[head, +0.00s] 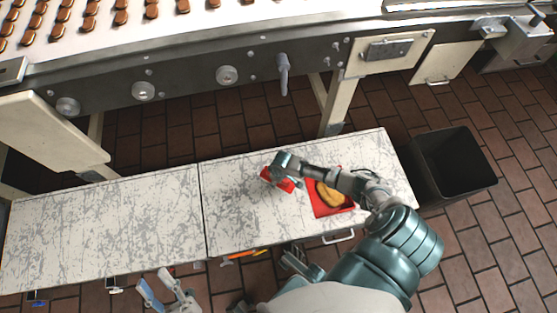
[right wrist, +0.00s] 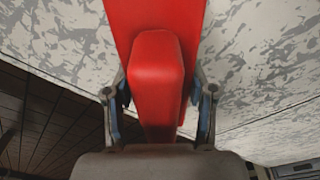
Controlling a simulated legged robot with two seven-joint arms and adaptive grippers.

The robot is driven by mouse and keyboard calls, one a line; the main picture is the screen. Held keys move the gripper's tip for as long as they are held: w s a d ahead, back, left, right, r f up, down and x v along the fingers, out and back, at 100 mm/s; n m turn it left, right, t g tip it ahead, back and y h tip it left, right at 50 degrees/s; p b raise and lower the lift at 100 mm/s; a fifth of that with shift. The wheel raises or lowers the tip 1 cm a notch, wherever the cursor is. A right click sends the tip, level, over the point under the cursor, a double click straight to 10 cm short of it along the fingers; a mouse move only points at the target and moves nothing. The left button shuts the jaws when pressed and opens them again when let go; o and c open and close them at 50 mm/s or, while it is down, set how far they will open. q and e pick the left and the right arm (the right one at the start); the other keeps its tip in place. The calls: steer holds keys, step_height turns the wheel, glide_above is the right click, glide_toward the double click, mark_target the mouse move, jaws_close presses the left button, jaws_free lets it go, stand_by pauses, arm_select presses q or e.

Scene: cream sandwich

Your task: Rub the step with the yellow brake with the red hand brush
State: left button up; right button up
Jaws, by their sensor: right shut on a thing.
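The red hand brush (head: 271,179) is at the end of my right arm, over the right-hand section of the step (head: 235,215), which has a worn white-and-grey top. My right gripper (head: 287,168) is shut on it. In the right wrist view the red brush (right wrist: 157,70) fills the space between the two fingers; its underside is hidden, so I cannot tell whether it touches the top. A yellow-orange lever (head: 245,254), likely the yellow brake, shows at this section's front edge. My left gripper (head: 165,291) is open and empty near the front of the left-hand section.
A red tray (head: 318,208) with a yellow-brown item (head: 329,194) lies on the right-hand section, partly under my right arm. A black bin (head: 455,165) stands to the right. A conveyor (head: 190,85) with biscuits runs behind. The left-hand section (head: 100,230) is bare.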

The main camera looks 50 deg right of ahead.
steer(key=shift+d+r+p, duration=0.25)
steer(key=shift+r+p, duration=0.2)
steer(key=shift+r, duration=0.3)
steer(key=shift+a+r+p, duration=0.25)
steer(key=shift+r+p, duration=0.55)
steer(key=shift+p, duration=0.05)
steer(key=shift+r+p, duration=0.3)
steer(key=shift+r, duration=0.05)
steer(key=shift+d+r, duration=0.15)
steer(key=shift+d, duration=0.05)
arm_select(q)
steer(key=w+f+m+g+y, duration=0.1)
steer(key=w+f+g, duration=0.2)
steer(key=f+g, duration=0.4)
steer(key=shift+d+f+g, duration=0.15)
steer(key=shift+f+g, duration=0.25)
steer(key=shift+f, duration=0.25)
arm_select(e)
steer(key=shift+a, duration=0.1)
steer(key=shift+a+r, duration=0.1)
steer(key=shift+a, duration=0.05)
